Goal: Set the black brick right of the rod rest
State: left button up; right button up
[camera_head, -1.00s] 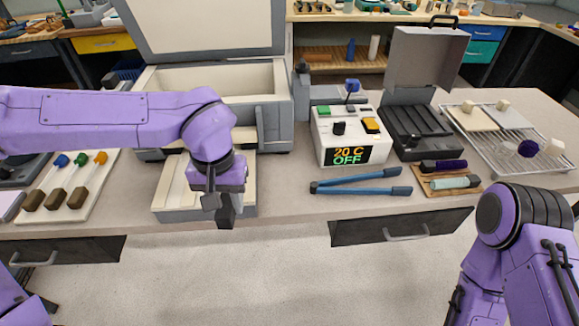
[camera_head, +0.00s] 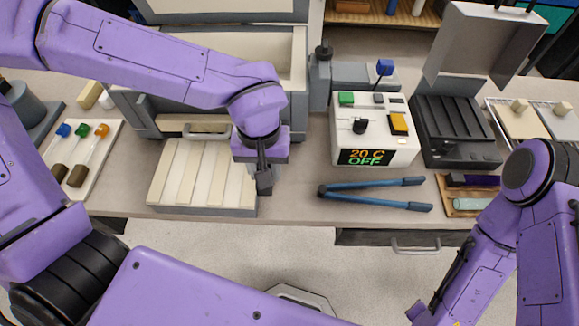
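My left gripper (camera_head: 264,182) points down over the right front end of a grey tray with cream slats (camera_head: 178,209); this slatted tray may be the rod rest. The fingers look dark and are seen nearly edge-on, so I cannot tell whether they are open or hold a dark block. I cannot make out a separate black brick for certain. My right arm comes in at the right and its lower end (camera_head: 425,312) reaches the bottom of the view; its fingers do not show.
Blue tongs (camera_head: 375,198) lie right of the slatted tray. Behind them stands a white control box (camera_head: 375,130) reading 20 C OFF. A dark open-lidded box (camera_head: 455,135) and a wooden mat with two rods (camera_head: 468,204) are further right. Bare table lies between tray and tongs.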

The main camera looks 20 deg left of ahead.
pick_arm(q)
send_over(289, 183)
jog(key=f, duration=0.6)
jog(key=shift+s+a, duration=0.15)
jog(key=shift+s, duration=0.15)
jog(key=f, duration=0.3)
jog(key=shift+w+f+b, duration=0.35)
jog(key=shift+f, duration=0.05)
jog(key=shift+s, duration=0.15)
jog(key=o, duration=1.1)
jog(key=shift+f, duration=0.1)
jog(key=shift+o, duration=0.2)
notch_tip(289, 183, up, 12)
jog(key=p, duration=0.1)
jog(key=shift+r, duration=0.2)
